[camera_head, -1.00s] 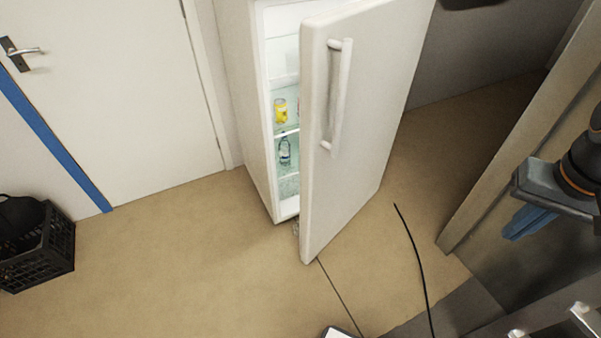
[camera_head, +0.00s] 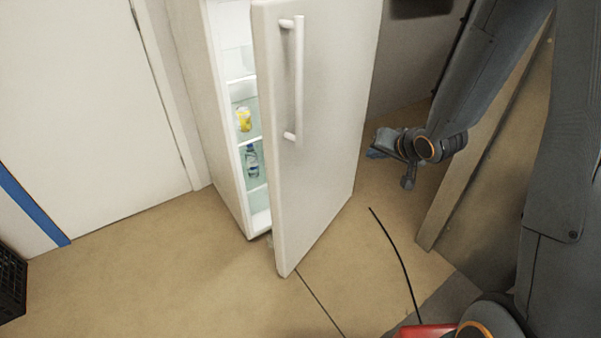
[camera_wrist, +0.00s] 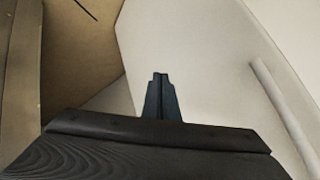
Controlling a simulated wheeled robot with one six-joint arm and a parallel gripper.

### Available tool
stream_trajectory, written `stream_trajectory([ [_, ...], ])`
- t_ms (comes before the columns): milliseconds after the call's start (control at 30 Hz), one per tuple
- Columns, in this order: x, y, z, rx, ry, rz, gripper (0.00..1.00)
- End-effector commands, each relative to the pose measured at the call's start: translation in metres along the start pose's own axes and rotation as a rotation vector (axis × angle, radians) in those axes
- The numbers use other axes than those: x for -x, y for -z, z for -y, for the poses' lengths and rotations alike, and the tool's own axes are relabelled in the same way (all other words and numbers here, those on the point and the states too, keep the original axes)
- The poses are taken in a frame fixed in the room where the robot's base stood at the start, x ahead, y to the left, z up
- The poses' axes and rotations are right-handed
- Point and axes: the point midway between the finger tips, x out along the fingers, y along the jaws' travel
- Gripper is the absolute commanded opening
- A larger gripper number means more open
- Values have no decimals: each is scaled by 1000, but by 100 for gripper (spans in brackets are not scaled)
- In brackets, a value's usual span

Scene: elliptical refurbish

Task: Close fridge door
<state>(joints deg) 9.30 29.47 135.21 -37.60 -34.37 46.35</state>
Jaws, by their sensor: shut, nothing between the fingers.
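The white fridge (camera_head: 220,130) stands upright with its door (camera_head: 325,120) partly open, and shelves show through the gap. The door has a long vertical white handle (camera_head: 298,80) on its outer face. My gripper (camera_head: 376,150) is to the right of the door in the head view, on the side of its outer face. In the wrist view my gripper (camera_wrist: 162,82) has its fingers together and empty, pointing toward the door's outer face (camera_wrist: 190,50). The handle (camera_wrist: 285,115) shows to the right there. I cannot tell whether the fingertips touch the door.
A yellow can (camera_head: 244,119) and a bottle (camera_head: 252,160) stand on the fridge shelves. A black cable (camera_head: 398,255) lies on the floor. A black crate (camera_head: 12,280) is at the left edge. A panel (camera_head: 470,170) stands right of my gripper. Floor left of the fridge is clear.

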Motion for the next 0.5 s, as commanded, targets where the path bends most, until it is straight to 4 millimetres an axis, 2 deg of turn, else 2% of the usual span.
stream_trajectory([
  [33,-32,-12,-2,-54,87,-14,0],
  [100,-58,-21,6,-142,227,-26,0],
  [200,-83,-40,18,-280,434,-6,0],
  [333,-94,-64,30,-456,670,64,0],
  [500,-90,-84,35,-617,869,160,0],
])
